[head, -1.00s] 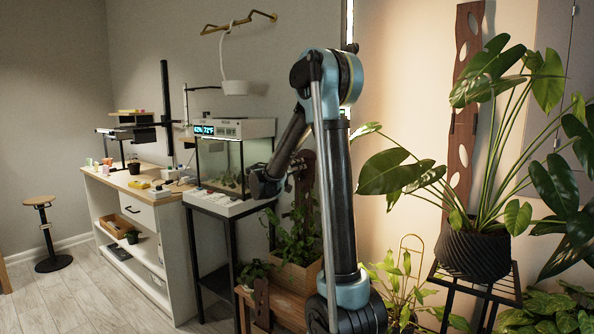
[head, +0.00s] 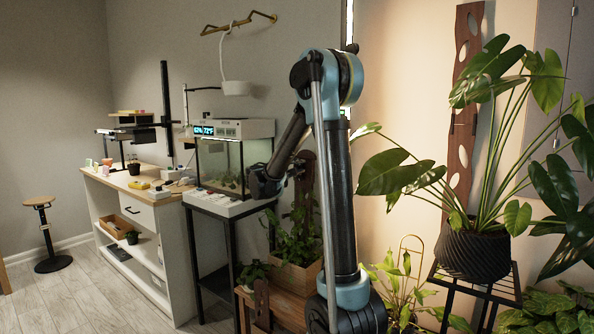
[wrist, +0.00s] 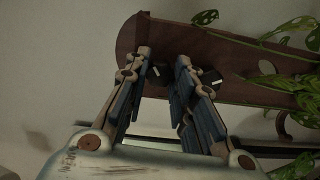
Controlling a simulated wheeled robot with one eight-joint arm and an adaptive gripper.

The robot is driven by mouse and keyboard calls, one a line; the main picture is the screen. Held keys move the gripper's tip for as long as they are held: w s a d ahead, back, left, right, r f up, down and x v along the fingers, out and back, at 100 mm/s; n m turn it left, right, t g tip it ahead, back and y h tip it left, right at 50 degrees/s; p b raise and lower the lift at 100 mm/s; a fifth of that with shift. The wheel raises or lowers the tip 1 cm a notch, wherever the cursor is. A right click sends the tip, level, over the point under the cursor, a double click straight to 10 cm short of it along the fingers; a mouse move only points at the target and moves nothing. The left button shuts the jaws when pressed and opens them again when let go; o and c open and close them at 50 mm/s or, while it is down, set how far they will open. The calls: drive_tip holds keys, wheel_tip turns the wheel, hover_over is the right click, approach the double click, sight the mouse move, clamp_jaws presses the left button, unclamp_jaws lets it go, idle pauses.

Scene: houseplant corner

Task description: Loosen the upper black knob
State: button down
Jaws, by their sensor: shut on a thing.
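In the wrist view a brown wooden board (wrist: 200,58) runs across the picture, with two small black knobs on it. One black knob (wrist: 161,75) lies between the fingertips of my gripper (wrist: 163,72), nearer the board's left end. My gripper is shut on this knob. The other black knob (wrist: 211,79) lies just right of the right finger, partly hidden by it. In the head view my gripper (head: 293,172) is at the brown board (head: 307,185) behind my arm; the knobs are too small to make out there.
Green leaves (wrist: 295,30) hang over the board's right part. In the head view a leafy plant (head: 293,238) in a wooden planter (head: 297,275) stands below the gripper. A glass tank (head: 222,160) on a black stand is close on the left; a large potted plant (head: 475,250) is right.

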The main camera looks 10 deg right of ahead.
drive_tip(key=n, duration=0.6)
drive_tip(key=shift+f+n, duration=0.1)
drive_tip(key=shift+n, duration=0.2)
drive_tip(key=n, duration=0.6)
drive_tip(key=shift+n, duration=0.3)
drive_tip(key=c, duration=1.3)
unclamp_jaws()
drive_tip(key=v, duration=1.2)
drive_tip(key=shift+w, duration=0.1)
